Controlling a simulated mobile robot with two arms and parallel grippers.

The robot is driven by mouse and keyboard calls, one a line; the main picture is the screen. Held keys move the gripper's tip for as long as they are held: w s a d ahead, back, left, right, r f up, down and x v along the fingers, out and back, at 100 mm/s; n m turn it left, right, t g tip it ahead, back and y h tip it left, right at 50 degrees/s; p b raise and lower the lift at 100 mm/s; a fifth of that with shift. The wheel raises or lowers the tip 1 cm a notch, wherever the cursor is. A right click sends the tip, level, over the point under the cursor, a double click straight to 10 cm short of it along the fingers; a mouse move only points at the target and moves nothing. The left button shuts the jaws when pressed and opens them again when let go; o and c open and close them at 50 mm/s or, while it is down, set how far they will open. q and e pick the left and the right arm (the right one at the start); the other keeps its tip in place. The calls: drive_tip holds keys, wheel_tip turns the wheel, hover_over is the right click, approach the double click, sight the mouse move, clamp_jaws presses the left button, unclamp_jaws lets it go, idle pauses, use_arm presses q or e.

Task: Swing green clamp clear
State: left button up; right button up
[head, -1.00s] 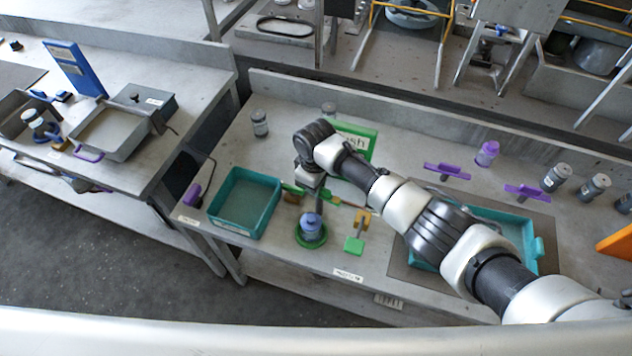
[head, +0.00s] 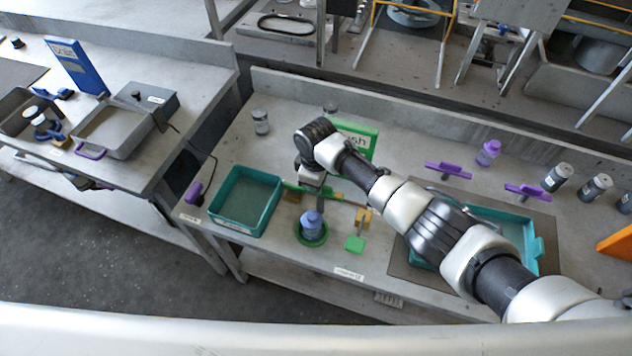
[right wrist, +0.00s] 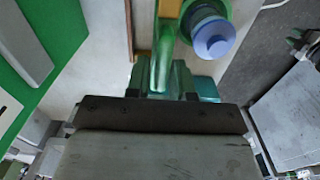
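In the head view, my right gripper (head: 314,188) is low over the bench beside a narrow green bar (head: 294,187), which looks like the green clamp; my wrist partly hides it. A blue-lidded bottle (head: 312,222) stands in a green ring (head: 313,239) just in front. In the right wrist view, the green bar (right wrist: 163,58) runs down to the gripper's front, between what look like its fingers. Whether they touch it is unclear. The blue lid (right wrist: 214,38) and green ring (right wrist: 190,10) are close at its upper right. My left gripper is out of view.
A teal tray (head: 212,217) is left of the clamp. A green block (head: 355,243) with a yellow piece (head: 363,216) is right of the ring. A green labelled board (head: 369,137) stands behind my wrist. Purple handles (head: 447,171) are farther right.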

drive_tip(key=shift+o, duration=1.3)
wheel_tip(320, 180, up, 11)
drive_tip(key=b, duration=0.1)
drive_tip(key=shift+s+f, duration=0.1)
drive_tip(key=shift+f, duration=0.1)
